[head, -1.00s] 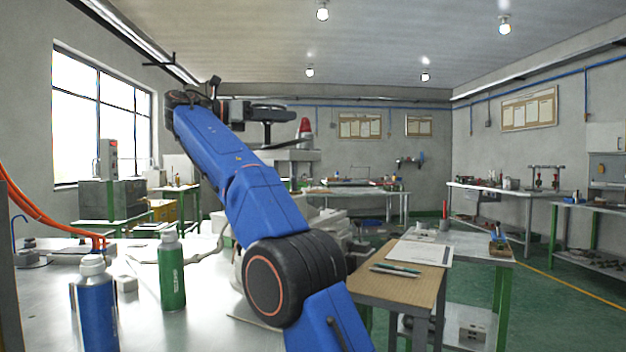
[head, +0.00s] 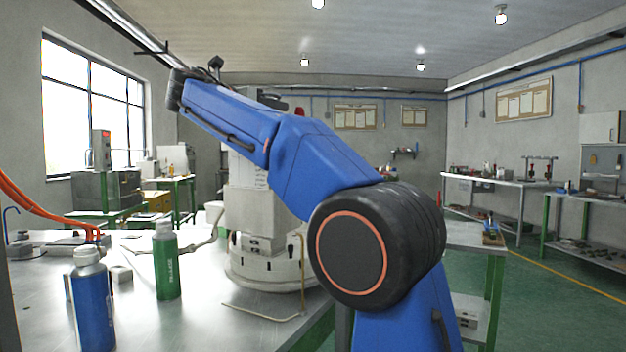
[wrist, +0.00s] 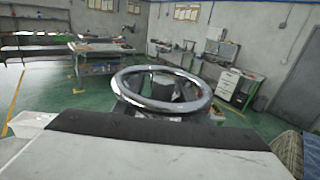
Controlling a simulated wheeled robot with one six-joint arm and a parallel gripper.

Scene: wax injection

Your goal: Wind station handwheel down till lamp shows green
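The handwheel (wrist: 163,108) is a shiny metal ring with a dark hub, in the middle of the wrist view. The station (head: 262,215) is a pale column on the bench, partly behind my arm in the head view. A small red piece of the lamp (head: 299,111) shows above my arm; no green shows on it. My gripper is hidden behind my blue arm in the head view. Its fingers cannot be made out in the wrist view, so I cannot tell whether it touches the wheel.
A blue bottle (head: 93,305) and a green bottle (head: 166,262) stand on the metal bench (head: 195,325). Orange hoses (head: 45,213) lie at its left. A bent metal rod (head: 262,317) lies before the station. Green floor is open at the right.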

